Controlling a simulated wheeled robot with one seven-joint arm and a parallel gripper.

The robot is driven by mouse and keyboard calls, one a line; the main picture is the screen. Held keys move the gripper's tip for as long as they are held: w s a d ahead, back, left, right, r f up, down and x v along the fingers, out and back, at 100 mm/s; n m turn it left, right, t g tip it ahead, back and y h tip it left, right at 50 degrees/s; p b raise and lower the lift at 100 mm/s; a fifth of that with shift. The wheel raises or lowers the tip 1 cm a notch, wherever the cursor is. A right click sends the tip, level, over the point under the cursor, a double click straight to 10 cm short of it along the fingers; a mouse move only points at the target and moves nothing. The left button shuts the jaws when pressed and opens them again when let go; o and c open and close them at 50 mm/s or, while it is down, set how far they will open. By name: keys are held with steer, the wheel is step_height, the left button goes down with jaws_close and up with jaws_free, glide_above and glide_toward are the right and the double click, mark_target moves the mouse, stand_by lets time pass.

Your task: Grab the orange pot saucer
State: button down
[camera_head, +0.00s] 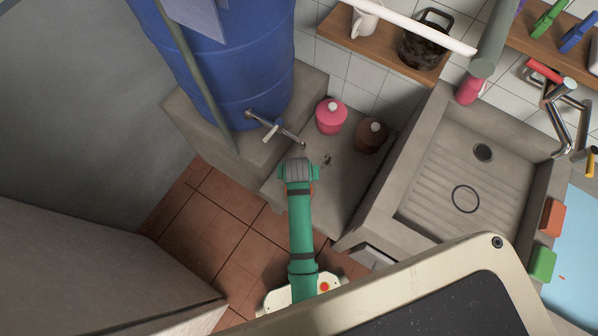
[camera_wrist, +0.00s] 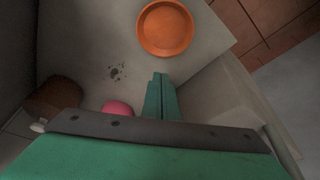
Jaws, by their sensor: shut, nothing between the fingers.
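The orange pot saucer (camera_wrist: 165,28) lies on the concrete counter (camera_wrist: 100,40), near the top middle of the wrist view. It is round and shallow, with a raised rim. In the head view my arm covers most of it, and only a small orange edge shows beside my wrist. My gripper (camera_wrist: 161,78) is shut and empty, its green fingers together. In the wrist view the fingertips appear just below the saucer's rim, apart from it in the picture. In the head view my gripper (camera_head: 298,170) is over the low counter.
A blue barrel (camera_head: 225,60) with a metal tap (camera_head: 275,127) is at the left. A concrete sink (camera_head: 470,170) is at the right. Tiled floor (camera_head: 215,215) lies in front.

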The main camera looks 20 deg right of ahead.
steer(key=x, duration=1)
steer(key=shift+d, duration=0.1)
